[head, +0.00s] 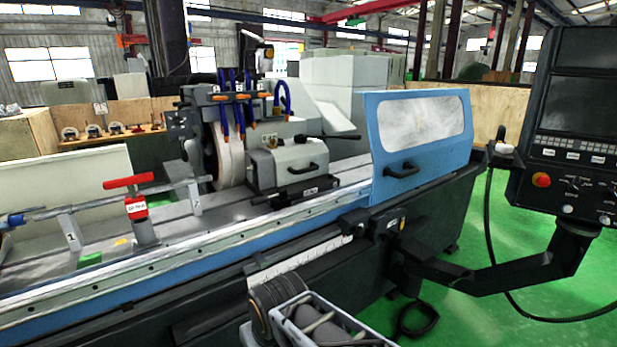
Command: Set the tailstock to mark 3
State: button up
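A grey block-shaped unit (288,165) with a black front handle sits on the machine table, right of the grinding wheel (229,158). A black lever sticks out at its upper right. It looks like the tailstock, but I cannot read its label. A pale strip with small marks (300,260) runs along the front of the bed; its numbers are too small to read. No mark 3 can be made out.
A long shaft (95,203) lies across grey supports, one labelled 1 (71,232), beside a red-topped clamp (138,212). A blue door (419,140) stands at the right end.

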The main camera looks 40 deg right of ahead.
aim_at(303, 170)
jog(key=u, duration=0.05)
jog(key=k, duration=0.45)
jog(key=z, duration=1.25)
jog(key=i, duration=1.65)
jog(key=u, duration=0.95)
jog(key=i, duration=0.45)
jog(key=u, duration=0.35)
